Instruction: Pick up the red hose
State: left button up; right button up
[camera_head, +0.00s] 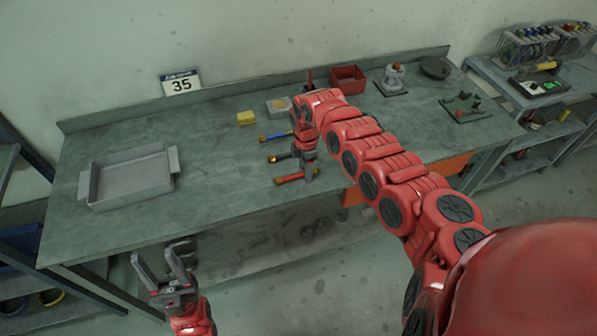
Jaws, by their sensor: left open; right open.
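The red hose (288,179), with a brass-coloured end at its left, lies on the workbench (225,190) near the front edge. A black or grey hose (279,157) and a blue hose (276,136) lie behind it in a row. My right gripper (306,172) is open and points down over the right part of the red hose. It hides some of that hose, and I cannot tell whether the fingers touch it. My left gripper (162,272) is open and empty, low in front of the bench.
A grey metal tray (128,203) sits at the bench's left. A yellow block (246,118), a red bin (347,88) and a valve-like part (393,78) stand toward the back. The bench between tray and hoses is clear.

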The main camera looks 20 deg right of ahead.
jog(key=shift+f, duration=0.2)
jog(key=c, duration=0.9)
grip_shut()
jog(key=shift+a+r, duration=0.1)
jog(key=shift+r, duration=0.05)
